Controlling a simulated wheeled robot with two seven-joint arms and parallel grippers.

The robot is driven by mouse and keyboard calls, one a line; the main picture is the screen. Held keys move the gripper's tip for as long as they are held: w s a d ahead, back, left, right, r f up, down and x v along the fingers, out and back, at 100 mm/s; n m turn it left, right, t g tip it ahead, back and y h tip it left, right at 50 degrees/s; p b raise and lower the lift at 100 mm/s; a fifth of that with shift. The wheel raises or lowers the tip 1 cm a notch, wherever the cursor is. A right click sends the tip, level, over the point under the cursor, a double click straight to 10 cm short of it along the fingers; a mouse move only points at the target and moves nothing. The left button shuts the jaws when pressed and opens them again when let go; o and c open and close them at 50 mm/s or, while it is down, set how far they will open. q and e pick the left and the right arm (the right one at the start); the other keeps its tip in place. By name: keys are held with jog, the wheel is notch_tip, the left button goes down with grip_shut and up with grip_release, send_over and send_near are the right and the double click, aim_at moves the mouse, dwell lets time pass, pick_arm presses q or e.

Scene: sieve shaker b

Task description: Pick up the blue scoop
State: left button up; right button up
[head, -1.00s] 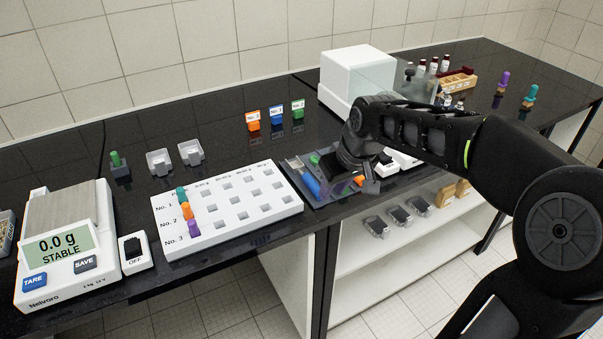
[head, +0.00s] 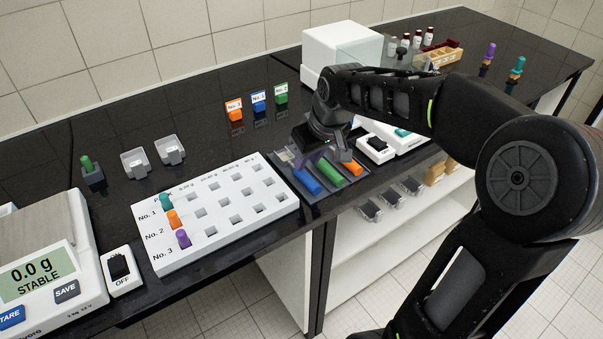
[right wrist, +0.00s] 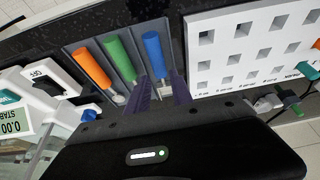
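The blue scoop (head: 307,178) lies in a grey tray (head: 329,191), left of a green scoop (head: 330,173) and an orange scoop (head: 355,168). In the right wrist view the blue scoop (right wrist: 152,54) has its handle pointing away from my gripper. My right gripper (head: 321,152) is over the tray's far side. In the right wrist view its two purple fingers (right wrist: 162,80) are apart, one on each side of the blue scoop's lower end. I cannot tell whether they touch it. The left gripper is out of view.
A white rack (head: 215,232) with square holes and coloured plugs stands left of the tray. A white switch box (head: 375,150) is close on its right.

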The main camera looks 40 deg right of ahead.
jog(key=shift+w+f, duration=0.1)
jog(key=shift+f, duration=0.25)
jog(key=shift+f, duration=0.1)
jog(key=p+x, duration=0.1)
jog(key=x, duration=0.4)
jog(key=shift+w+d, duration=0.15)
dwell(0.3)
grip_shut()
